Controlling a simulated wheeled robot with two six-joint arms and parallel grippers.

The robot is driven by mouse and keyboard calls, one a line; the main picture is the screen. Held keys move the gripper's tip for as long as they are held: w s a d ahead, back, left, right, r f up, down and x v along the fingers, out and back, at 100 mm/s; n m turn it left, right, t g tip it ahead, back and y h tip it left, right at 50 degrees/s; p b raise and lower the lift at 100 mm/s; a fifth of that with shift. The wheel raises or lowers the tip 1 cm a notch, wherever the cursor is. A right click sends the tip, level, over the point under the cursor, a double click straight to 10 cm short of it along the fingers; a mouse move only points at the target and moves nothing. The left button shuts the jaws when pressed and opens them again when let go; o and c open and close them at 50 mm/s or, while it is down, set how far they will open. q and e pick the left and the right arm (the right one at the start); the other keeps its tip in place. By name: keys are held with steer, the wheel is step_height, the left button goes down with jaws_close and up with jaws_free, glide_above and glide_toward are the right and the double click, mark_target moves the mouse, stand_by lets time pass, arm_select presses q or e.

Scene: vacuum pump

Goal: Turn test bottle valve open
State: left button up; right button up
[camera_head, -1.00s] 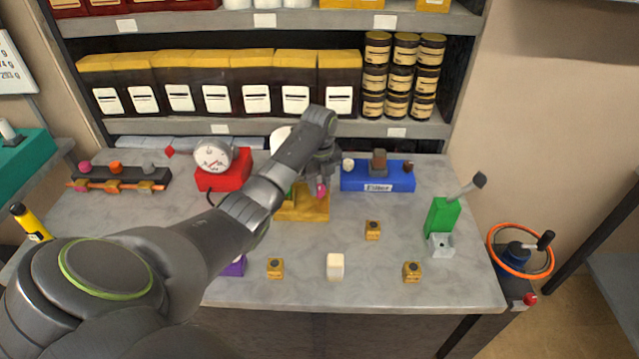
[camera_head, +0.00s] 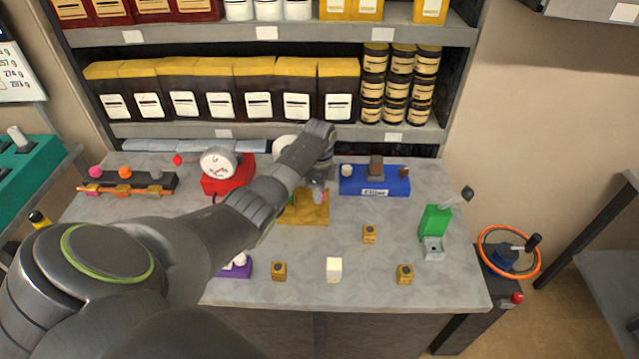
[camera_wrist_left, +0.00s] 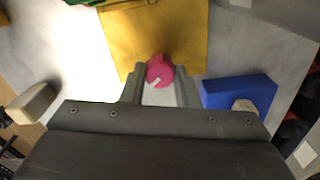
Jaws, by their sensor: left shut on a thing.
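A round pink knob (camera_wrist_left: 160,70), which appears to be the test bottle valve, sits at the edge of a yellow base (camera_wrist_left: 130,40) in the left wrist view. The knob carries a short pale mark. My left gripper (camera_head: 320,196) is shut on it, one finger on each side. In the head view the yellow base (camera_head: 303,213) lies mid-table, and only a little pink shows at the fingertips. My left arm and hand hide much of what stands on the base, with a bit of green showing. My right gripper is in neither view.
A blue block (camera_head: 372,181) stands close right of the gripper. A red gauge base (camera_head: 229,180) is left, behind my arm. Small yellow blocks, a white block (camera_head: 334,270) and a green lever unit (camera_head: 435,222) stand nearer the front and right.

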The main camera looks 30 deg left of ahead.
arm_select(q)
steer(key=n+p, duration=0.3)
steer(key=n, duration=0.2)
steer(key=shift+r+n, duration=0.15)
steer(key=shift+n, duration=0.15)
steer(key=shift+n+p, duration=0.75)
steer(key=shift+n, duration=1.45)
steer(key=o, duration=1)
steer(key=shift+c, duration=0.2)
steer(key=shift+r, duration=0.2)
step_height(320, 180, up, 17)
steer(key=b, duration=0.2)
